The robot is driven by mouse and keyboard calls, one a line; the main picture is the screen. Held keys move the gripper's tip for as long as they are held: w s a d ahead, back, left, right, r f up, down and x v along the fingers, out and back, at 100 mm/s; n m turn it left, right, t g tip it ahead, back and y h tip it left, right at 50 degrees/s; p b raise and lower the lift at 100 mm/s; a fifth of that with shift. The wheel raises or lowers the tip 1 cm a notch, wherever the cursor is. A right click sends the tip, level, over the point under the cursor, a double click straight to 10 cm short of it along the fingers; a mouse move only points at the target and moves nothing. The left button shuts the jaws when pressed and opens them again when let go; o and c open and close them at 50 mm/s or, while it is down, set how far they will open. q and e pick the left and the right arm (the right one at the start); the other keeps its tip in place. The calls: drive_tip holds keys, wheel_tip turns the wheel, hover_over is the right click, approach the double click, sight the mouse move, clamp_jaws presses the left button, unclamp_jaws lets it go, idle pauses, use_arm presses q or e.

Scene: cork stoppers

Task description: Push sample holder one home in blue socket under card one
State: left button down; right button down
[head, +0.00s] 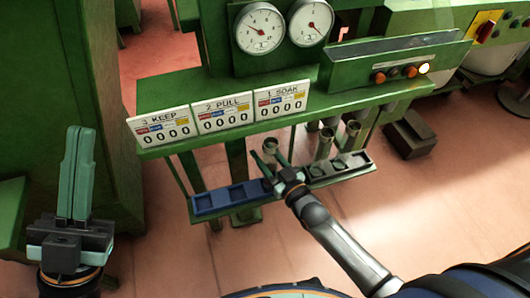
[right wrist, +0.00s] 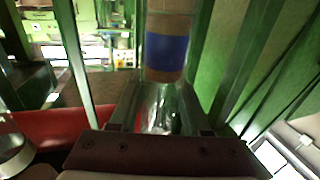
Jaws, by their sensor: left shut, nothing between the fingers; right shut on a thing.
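My right gripper (head: 270,165) is shut on a cylindrical sample holder (head: 270,146) above the right end of the blue socket strip (head: 212,203). In the right wrist view the sample holder (right wrist: 166,52) has brown sections, a blue band and a shiny part between the fingers. The strip has several square sockets; my right gripper hides its right end, so I cannot tell if the holder touches a socket. Card one (head: 281,98), marked "1 SOAK", is on the green shelf above. My left gripper (head: 77,175) is shut, empty and upright at the far left.
A grey socket strip (head: 345,166) adjoins on the right, with grey cylinders (head: 325,142) standing at it. Cards "2 PULL" (head: 223,114) and "3 KEEP" (head: 160,129) are on the shelf (head: 215,140) overhanging the strips. Green posts stand behind. The floor in front is clear.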

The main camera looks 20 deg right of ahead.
use_arm(q)
drive_tip(key=shift+f+b, duration=0.45)
drive_tip(key=shift+b, duration=0.1)
use_arm(e)
drive_tip(key=shift+f, duration=0.7)
drive_tip(key=shift+c, duration=1.4)
unclamp_jaws()
use_arm(q)
drive_tip(key=shift+w, duration=0.1)
